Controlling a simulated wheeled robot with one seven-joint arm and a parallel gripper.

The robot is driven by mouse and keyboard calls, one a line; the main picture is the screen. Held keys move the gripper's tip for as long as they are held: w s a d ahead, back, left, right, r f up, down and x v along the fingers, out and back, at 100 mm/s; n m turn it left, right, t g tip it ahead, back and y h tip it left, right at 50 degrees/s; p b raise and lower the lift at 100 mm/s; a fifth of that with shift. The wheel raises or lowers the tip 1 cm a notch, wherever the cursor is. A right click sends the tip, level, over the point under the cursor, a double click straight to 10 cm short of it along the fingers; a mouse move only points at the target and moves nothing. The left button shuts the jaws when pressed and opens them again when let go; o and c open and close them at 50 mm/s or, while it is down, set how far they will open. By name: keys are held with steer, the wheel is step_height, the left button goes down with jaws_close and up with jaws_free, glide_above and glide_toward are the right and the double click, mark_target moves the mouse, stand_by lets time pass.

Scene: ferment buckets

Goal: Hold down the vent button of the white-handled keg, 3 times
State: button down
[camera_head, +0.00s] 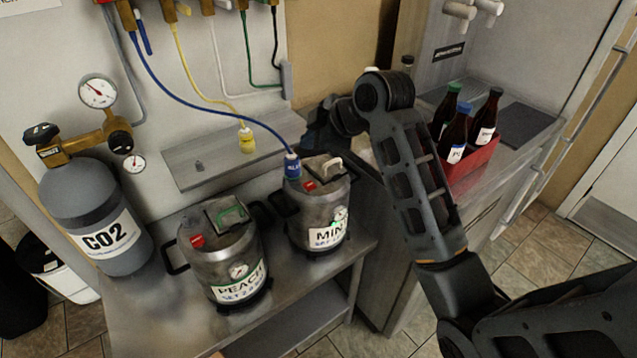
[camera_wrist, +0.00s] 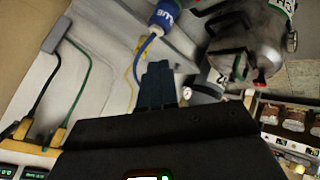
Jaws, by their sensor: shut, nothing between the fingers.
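The white-handled keg (camera_head: 318,222) is a grey metal keg with a label that begins "MIN", standing on the steel bench. Its white handle (camera_head: 332,166) and a small red vent button (camera_head: 310,186) are on the lid. A blue coupling (camera_head: 292,166) on a blue hose is at the lid's left edge. My gripper (camera_head: 316,136) is behind and above this keg, apart from it, partly hidden by my arm. In the wrist view its fingers (camera_wrist: 158,84) are shut and empty; a keg (camera_wrist: 250,38) with a red spot (camera_wrist: 260,76) shows at upper right.
A green-handled keg (camera_head: 222,262) labelled PEACH, with its own red button (camera_head: 197,241), stands left of the white-handled one. A CO2 cylinder (camera_head: 92,210) with gauges is farther left. A red crate (camera_head: 472,166) of bottles is right of my arm. Hoses hang behind.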

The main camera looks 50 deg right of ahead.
mark_target(312, 187)
steer(key=shift+f, duration=0.1)
step_height(312, 187, down, 9)
steer(key=b, duration=0.6)
stand_by(2.1)
steer(key=shift+f+b, duration=0.25)
steer(key=shift+b, duration=0.2)
steer(key=shift+f+b, duration=0.35)
steer(key=shift+f, duration=0.25)
stand_by(0.7)
steer(key=shift+r, duration=0.1)
steer(key=shift+r+p, duration=0.9)
steer(key=shift+r, duration=0.05)
steer(key=shift+r+p, duration=2.05)
steer(key=shift+r, duration=0.45)
